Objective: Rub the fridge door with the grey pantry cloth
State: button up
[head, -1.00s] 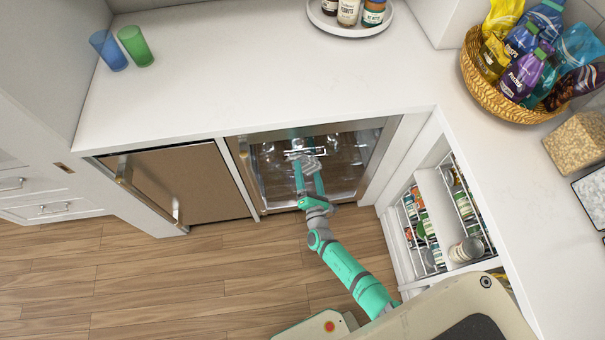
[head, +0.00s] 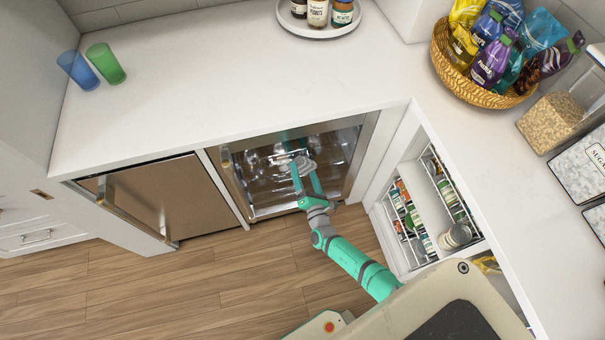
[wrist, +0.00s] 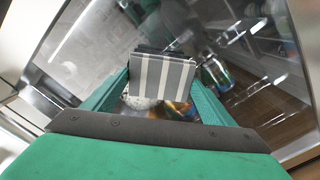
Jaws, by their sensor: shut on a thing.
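The fridge door (head: 265,155) is the glass door under the counter in the head view, with a metal frame and a handle on its left. Bottles and cans show behind its glass, which also fills much of the wrist view (wrist: 95,50). My gripper (head: 304,172) is in front of the glass, right of the door's middle. It is shut on the grey pantry cloth (wrist: 163,75), which has white stripes and stands up between the fingers in the wrist view. The cloth is close to the glass; I cannot tell whether it touches.
A brown-fronted appliance (head: 170,205) with a handle stands left of the fridge. An open pantry unit (head: 425,205) with wire racks and jars is close on the right. The counter (head: 235,75) overhangs above. The wooden floor (head: 180,275) in front is clear.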

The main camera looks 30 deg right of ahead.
jog(key=shift+w+a, duration=0.55)
jog(key=shift+a, duration=1.4)
jog(key=shift+w+a, duration=0.5)
jog(key=shift+a, duration=1.45)
jog(key=shift+w+a, duration=0.55)
jog(key=shift+a, duration=1.4)
jog(key=shift+w+d+r, duration=0.1)
jog(key=shift+d+r, duration=0.05)
jog(key=shift+r, duration=1.2)
jog(key=shift+s+d, duration=0.35)
jog(key=shift+d, duration=0.8)
jog(key=shift+s+d, duration=0.35)
jog(key=shift+d, duration=0.75)
jog(key=shift+s+d, duration=0.35)
jog(key=shift+d, duration=0.8)
jog(key=shift+s+d, duration=0.2)
jog(key=shift+d, duration=0.65)
jog(key=shift+s+d, duration=0.2)
jog(key=shift+d, duration=0.6)
jog(key=shift+s+d, duration=0.2)
jog(key=shift+d, duration=0.65)
jog(key=shift+a, duration=0.1)
